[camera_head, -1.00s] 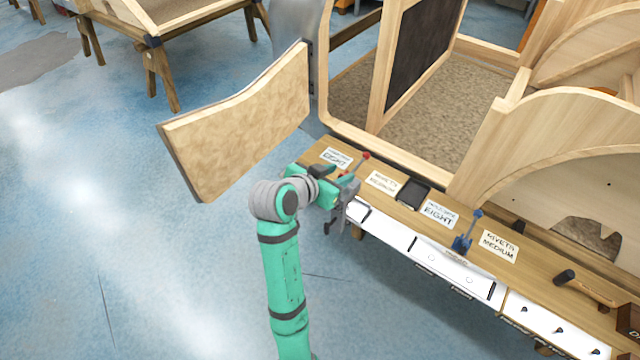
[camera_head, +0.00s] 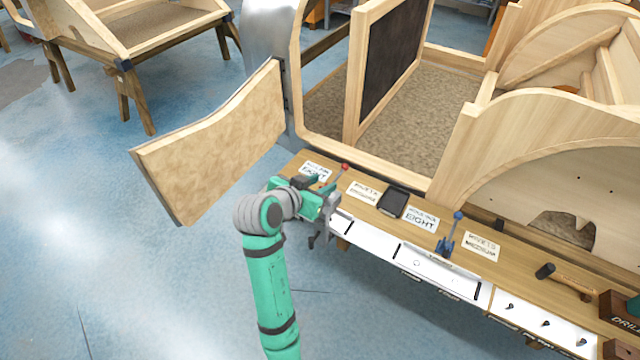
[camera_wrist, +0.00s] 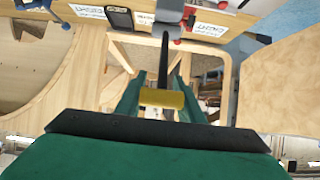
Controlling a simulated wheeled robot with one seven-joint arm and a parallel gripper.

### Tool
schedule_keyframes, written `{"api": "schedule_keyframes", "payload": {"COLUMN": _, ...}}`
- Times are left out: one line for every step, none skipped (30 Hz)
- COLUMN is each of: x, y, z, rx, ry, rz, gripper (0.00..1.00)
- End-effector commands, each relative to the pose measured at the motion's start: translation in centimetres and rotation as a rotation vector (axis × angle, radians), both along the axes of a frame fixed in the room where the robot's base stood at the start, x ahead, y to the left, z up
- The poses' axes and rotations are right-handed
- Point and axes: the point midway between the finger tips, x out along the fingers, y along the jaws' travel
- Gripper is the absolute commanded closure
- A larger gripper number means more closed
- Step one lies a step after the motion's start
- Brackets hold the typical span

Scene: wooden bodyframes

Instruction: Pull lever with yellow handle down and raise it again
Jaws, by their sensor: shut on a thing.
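The yellow handle (camera_wrist: 162,98) lies crosswise between the fingers of my gripper (camera_wrist: 160,103) in the wrist view. My gripper is shut on it. A dark lever shaft (camera_wrist: 163,62) runs from the handle up to a grey mount (camera_wrist: 169,12) at the bench edge. In the head view my gripper (camera_head: 326,205) is at the front edge of the wooden workbench (camera_head: 385,222), at its left end. There the gripper hides the yellow handle, and the lever's exact angle cannot be told.
A red-tipped lever (camera_head: 344,167) stands close behind my gripper. A blue lever (camera_head: 447,238), a black tray (camera_head: 393,201), labels and a hammer (camera_head: 565,280) are further right on the bench. A wooden door panel (camera_head: 215,145) stands open to the left.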

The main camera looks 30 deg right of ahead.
Motion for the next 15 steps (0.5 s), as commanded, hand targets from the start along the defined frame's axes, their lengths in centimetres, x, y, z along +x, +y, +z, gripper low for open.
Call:
{"api": "schedule_keyframes", "payload": {"x": -0.19, "y": -0.18, "z": -0.74, "rx": 0.008, "ry": 0.015, "rz": -0.005, "gripper": 1.00}}
{"api": "schedule_keyframes", "payload": {"x": -0.18, "y": -0.18, "z": -0.74, "rx": 0.008, "ry": 0.015, "rz": -0.005, "gripper": 1.00}}
{"api": "schedule_keyframes", "payload": {"x": -0.19, "y": -0.17, "z": -0.74, "rx": 0.008, "ry": 0.015, "rz": -0.005, "gripper": 1.00}}
{"api": "schedule_keyframes", "payload": {"x": -0.18, "y": -0.16, "z": -0.74, "rx": 0.008, "ry": 0.015, "rz": -0.005, "gripper": 1.00}}
{"api": "schedule_keyframes", "payload": {"x": -0.18, "y": -0.16, "z": -0.74, "rx": 0.008, "ry": 0.015, "rz": -0.005, "gripper": 1.00}}
{"api": "schedule_keyframes", "payload": {"x": -0.18, "y": -0.15, "z": -0.75, "rx": 0.008, "ry": 0.014, "rz": -0.004, "gripper": 1.00}}
{"api": "schedule_keyframes", "payload": {"x": -0.18, "y": -0.15, "z": -0.74, "rx": 0.008, "ry": 0.015, "rz": -0.004, "gripper": 1.00}}
{"api": "schedule_keyframes", "payload": {"x": -0.18, "y": -0.15, "z": -0.74, "rx": 0.008, "ry": 0.015, "rz": -0.004, "gripper": 1.00}}
{"api": "schedule_keyframes", "payload": {"x": -0.18, "y": -0.15, "z": -0.74, "rx": 0.008, "ry": 0.015, "rz": -0.004, "gripper": 1.00}}
{"api": "schedule_keyframes", "payload": {"x": -0.17, "y": -0.14, "z": -0.74, "rx": 0.008, "ry": 0.015, "rz": -0.004, "gripper": 1.00}}
{"api": "schedule_keyframes", "payload": {"x": -0.17, "y": -0.14, "z": -0.74, "rx": 0.008, "ry": 0.015, "rz": -0.004, "gripper": 1.00}}
{"api": "schedule_keyframes", "payload": {"x": -0.17, "y": -0.13, "z": -0.74, "rx": 0.008, "ry": 0.015, "rz": -0.004, "gripper": 1.00}}
{"api": "schedule_keyframes", "payload": {"x": -0.17, "y": -0.13, "z": -0.74, "rx": 0.008, "ry": 0.015, "rz": -0.004, "gripper": 1.00}}
{"api": "schedule_keyframes", "payload": {"x": -0.17, "y": -0.13, "z": -0.74, "rx": 0.008, "ry": 0.015, "rz": -0.004, "gripper": 0.63}}
{"api": "schedule_keyframes", "payload": {"x": -0.15, "y": -0.12, "z": -0.73, "rx": 0.008, "ry": 0.015, "rz": -0.004, "gripper": 0.54}}
